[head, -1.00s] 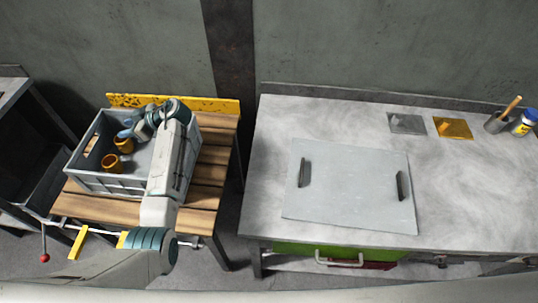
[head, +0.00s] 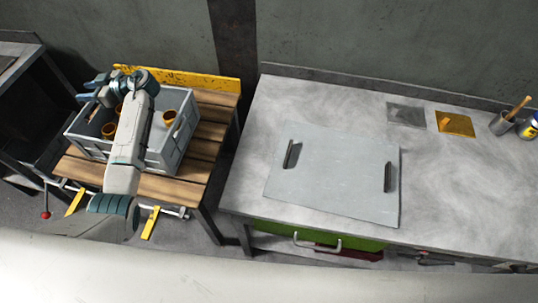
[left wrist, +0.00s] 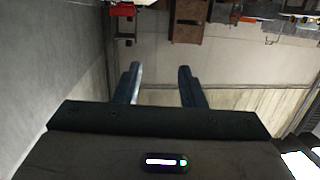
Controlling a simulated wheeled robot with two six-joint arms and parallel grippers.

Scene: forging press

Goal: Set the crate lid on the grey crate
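The crate lid (head: 338,178) is a flat grey panel with two dark handles, lying on the grey workbench in the head view. The grey crate (head: 168,160) stands open on a wooden-slatted table at the left, with several orange-brown cups inside, one of them (head: 169,117) near its right side. My left arm crosses over the crate and hides part of it. My left gripper (head: 92,86) is above the crate's far left corner; in the left wrist view its two fingers (left wrist: 160,85) are apart with nothing between them. My right gripper is in neither view.
The workbench (head: 310,100) carries a grey plate (head: 405,115), a yellow plate (head: 456,123), a cup with a brush (head: 502,123) and a small can (head: 529,128) at the back right. A yellow board (head: 205,84) edges the slatted table's back.

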